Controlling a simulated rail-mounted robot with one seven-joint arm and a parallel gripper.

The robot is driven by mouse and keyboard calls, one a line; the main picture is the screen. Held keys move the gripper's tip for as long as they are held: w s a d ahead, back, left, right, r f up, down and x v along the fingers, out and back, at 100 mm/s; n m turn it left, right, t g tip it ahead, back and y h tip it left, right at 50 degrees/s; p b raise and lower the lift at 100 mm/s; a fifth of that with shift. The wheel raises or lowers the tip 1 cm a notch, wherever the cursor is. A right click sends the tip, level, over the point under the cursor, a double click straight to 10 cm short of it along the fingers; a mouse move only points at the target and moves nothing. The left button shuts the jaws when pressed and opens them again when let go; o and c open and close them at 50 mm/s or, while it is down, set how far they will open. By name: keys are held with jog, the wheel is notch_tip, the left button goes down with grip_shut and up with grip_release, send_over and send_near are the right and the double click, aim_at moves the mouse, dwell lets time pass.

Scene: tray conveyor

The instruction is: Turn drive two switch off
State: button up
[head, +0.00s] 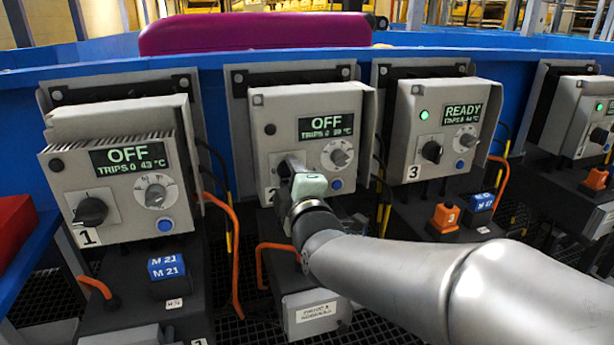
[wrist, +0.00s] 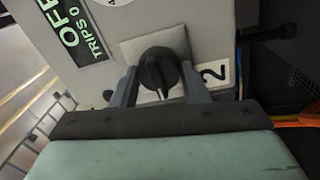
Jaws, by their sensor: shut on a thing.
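The drive two box (head: 262,110) is a grey unit in the middle of the head view, and its display (head: 326,125) reads OFF. Its black rotary switch (wrist: 160,72) shows in the wrist view beside the number 2 label (wrist: 214,73). My gripper (wrist: 158,80) has a finger on each side of the switch knob and is shut on it. The knob's pointer aims toward the gripper palm in the wrist view.
Drive one (head: 120,120) at the left displays OFF. Drive three (head: 440,115) at the right displays READY with a green light lit. Orange cables (head: 232,230) hang between the boxes. A blue rail (head: 420,58) runs behind, with a magenta case (head: 255,33) above it.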

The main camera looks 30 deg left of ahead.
jog(key=o, duration=1)
jog(key=shift+c, duration=0.2)
jog(key=r+p+v, duration=0.1)
jog(key=v, duration=1.1)
jog(key=shift+f+p, duration=0.35)
jog(key=shift+f, duration=0.1)
